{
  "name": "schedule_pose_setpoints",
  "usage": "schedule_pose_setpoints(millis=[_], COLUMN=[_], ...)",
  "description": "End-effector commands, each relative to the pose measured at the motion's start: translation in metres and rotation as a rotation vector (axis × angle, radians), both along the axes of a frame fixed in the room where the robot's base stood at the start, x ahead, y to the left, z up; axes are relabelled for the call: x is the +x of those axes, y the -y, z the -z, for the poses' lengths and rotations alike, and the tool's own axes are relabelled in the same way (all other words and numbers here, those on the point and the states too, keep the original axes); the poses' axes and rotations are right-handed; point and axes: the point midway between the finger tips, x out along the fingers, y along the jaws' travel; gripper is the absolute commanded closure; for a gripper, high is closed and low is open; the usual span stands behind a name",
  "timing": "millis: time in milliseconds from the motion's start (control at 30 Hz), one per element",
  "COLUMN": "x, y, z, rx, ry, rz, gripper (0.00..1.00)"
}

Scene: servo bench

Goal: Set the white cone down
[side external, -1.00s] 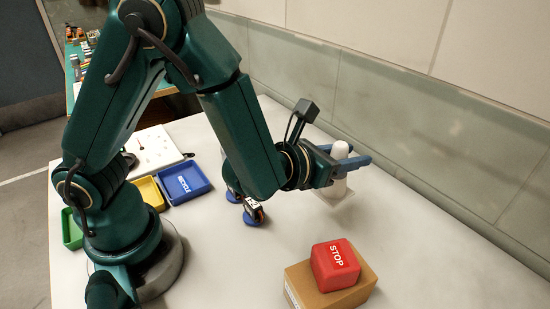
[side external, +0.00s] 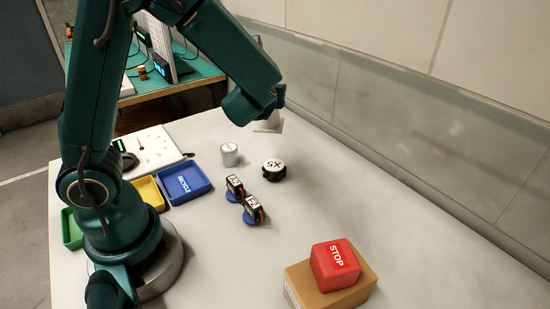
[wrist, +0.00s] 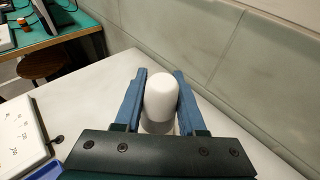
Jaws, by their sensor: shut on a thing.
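The white cone (wrist: 160,98) stands between the two blue fingers of my gripper (wrist: 160,74) in the wrist view, its rounded top showing. My gripper is shut on it. In the side view the cone's square white base (side external: 268,127) shows below my wrist, near the far end of the white table (side external: 420,245). My arm hides most of the cone and the fingers there. I cannot tell whether the base touches the table.
A grey cylinder (side external: 229,154), a round part marked X5 (side external: 273,169) and two small servos (side external: 254,209) stand mid-table. A blue tray (side external: 184,184) and yellow tray (side external: 150,194) lie left. A red STOP block (side external: 335,265) sits on a cardboard box (side external: 300,287). The right wall borders the table.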

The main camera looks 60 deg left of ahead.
Motion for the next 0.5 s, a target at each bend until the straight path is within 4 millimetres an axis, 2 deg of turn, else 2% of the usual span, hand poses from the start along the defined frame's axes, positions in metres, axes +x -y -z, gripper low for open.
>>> schedule_pose_setpoints(millis=[33, 200, 400, 500], x=[-0.012, -0.063, -0.140, -0.175], y=[-0.027, -0.100, -0.165, -0.185], z=[0.000, 0.001, 0.003, 0.004], rx=[-0.001, 0.000, 0.001, 0.001], ry=[0.001, -0.001, 0.000, -0.001], rz=[-0.105, -0.427, -0.792, -0.939], gripper=[1.00, 1.00, 1.00, 1.00])
